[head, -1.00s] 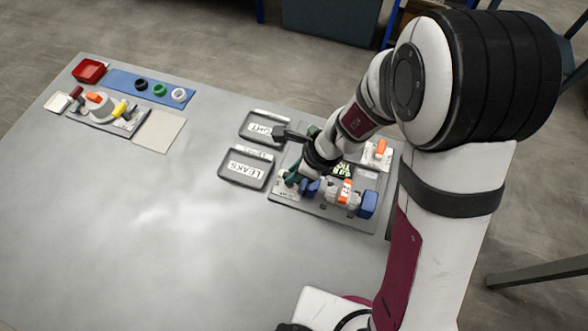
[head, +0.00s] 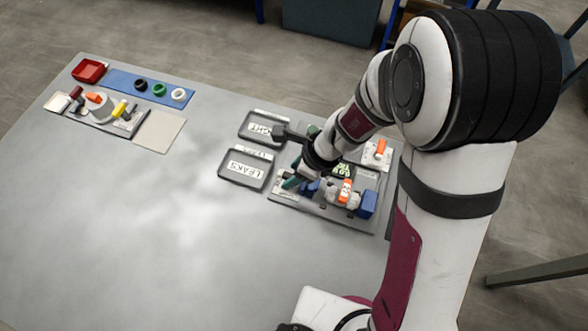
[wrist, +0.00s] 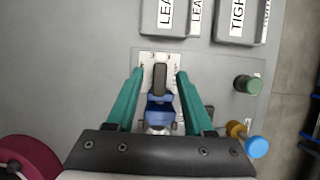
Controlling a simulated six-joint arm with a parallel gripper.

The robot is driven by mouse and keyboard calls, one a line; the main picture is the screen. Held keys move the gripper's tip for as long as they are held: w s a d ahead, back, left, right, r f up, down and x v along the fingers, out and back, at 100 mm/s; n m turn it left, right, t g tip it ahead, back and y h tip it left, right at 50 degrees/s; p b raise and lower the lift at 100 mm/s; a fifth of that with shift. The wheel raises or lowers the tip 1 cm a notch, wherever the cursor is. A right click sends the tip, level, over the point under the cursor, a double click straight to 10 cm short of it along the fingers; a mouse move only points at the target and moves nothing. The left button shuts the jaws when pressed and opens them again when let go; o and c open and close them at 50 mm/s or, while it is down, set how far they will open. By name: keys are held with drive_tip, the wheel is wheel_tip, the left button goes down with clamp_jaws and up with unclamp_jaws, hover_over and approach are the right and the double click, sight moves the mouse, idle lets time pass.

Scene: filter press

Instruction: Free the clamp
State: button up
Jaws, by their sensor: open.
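In the wrist view, a dark upright handle (wrist: 160,78) stands over a blue clamp body (wrist: 158,107) on the grey board, with a white label plate behind it. My gripper (wrist: 159,73) is open, its two teal fingers on either side of the handle with a gap on each side. In the head view, my gripper (head: 291,182) is low over the left end of the board, beside a blue block (head: 309,187). A pale fitting with an orange part (head: 345,190) and another blue block (head: 368,204) lie to the right. My wrist hides part of the board.
Two grey trays stand left of the board, one marked LEAKS (head: 246,167), the other TIGHT (head: 263,127). The table's middle is clear.

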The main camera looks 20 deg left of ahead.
drive_tip(key=v, duration=1.5)
drive_tip(key=shift+d+r, duration=0.2)
drive_tip(key=shift+r, duration=0.15)
drive_tip(key=s+d+r+n+h, duration=0.1)
drive_tip(key=s+d+n+h, duration=0.1)
drive_tip(key=s+d+n, duration=1)
drive_tip(key=s, duration=0.2)
drive_tip(key=shift+s+r+n+h, duration=0.3)
drive_tip(key=shift+r, duration=0.1)
